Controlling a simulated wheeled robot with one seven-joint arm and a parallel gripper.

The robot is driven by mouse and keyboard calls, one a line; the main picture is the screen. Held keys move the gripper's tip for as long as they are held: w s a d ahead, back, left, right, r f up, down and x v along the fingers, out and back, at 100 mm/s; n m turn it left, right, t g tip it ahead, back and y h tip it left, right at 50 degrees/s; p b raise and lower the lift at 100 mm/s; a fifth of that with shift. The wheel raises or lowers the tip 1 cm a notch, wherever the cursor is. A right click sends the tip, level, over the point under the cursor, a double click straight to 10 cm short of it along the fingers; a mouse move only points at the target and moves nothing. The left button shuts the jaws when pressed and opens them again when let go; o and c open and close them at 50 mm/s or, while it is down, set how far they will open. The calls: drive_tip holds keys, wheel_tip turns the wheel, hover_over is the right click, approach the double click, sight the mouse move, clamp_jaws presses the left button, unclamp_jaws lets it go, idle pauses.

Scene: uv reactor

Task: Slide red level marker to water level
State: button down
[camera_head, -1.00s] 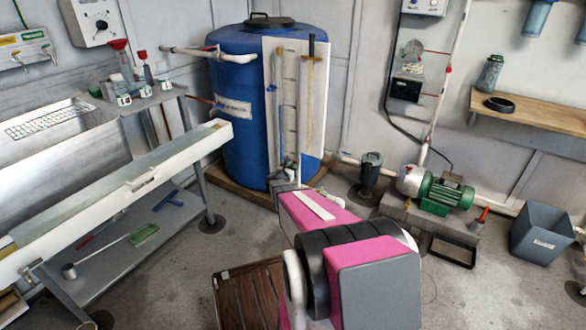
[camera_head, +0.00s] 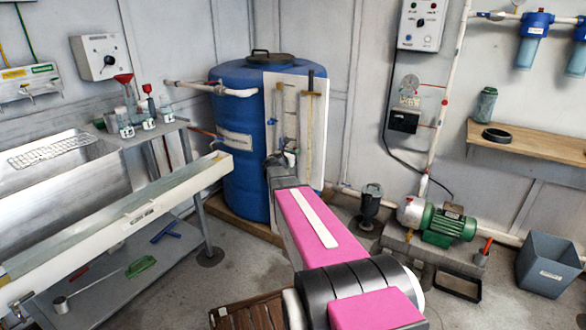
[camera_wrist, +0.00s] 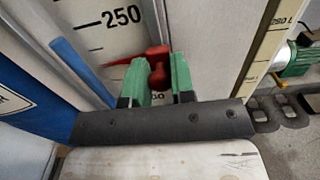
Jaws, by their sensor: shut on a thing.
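The red level marker (camera_wrist: 157,70) is between the green fingers of my gripper (camera_wrist: 160,78), in front of the white scale board (camera_wrist: 130,45) in the wrist view. My gripper is shut on its knob. Its thin red pointer reaches left, below the "250" mark. A blue column (camera_wrist: 80,68), seemingly the water in the level tube, stands left of the scale; its top appears a little higher than the pointer. In the head view my gripper (camera_head: 284,158) is at the board (camera_head: 318,110) on the blue tank (camera_head: 236,180); the marker cannot be made out there.
A second, yellowish scale strip (camera_wrist: 272,45) stands right of my gripper. In the head view, a green pump (camera_head: 442,222) and a dark valve-like device (camera_head: 371,205) stand on the right. A long white trough (camera_head: 130,215) lies on the left. Some floor is clear between them.

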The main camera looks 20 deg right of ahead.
sight(298, 140)
drive_tip(key=shift+r, duration=2.25)
drive_tip(key=c, duration=1)
unclamp_jaws()
drive_tip(key=v, duration=1)
drive_tip(key=shift+s+a, duration=0.3)
